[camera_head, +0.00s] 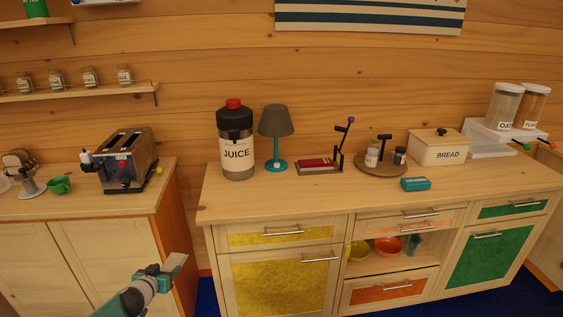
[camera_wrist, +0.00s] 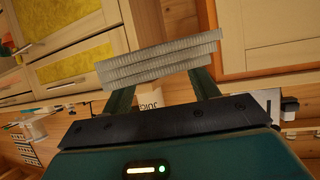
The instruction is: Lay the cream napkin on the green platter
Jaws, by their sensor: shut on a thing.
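In the wrist view the napkin (camera_wrist: 160,62) looks greyish, ribbed and stacked in several layers, across the ends of both fingers. It is held in the air, clear of the counters. I cannot make out a green platter in either view.
The right counter (camera_head: 310,197) bears a juice dispenser (camera_head: 235,140), a lamp (camera_head: 277,134), a round tray (camera_head: 378,167), a bread box (camera_head: 440,149) and a teal packet (camera_head: 415,184). Its front strip is mostly free.

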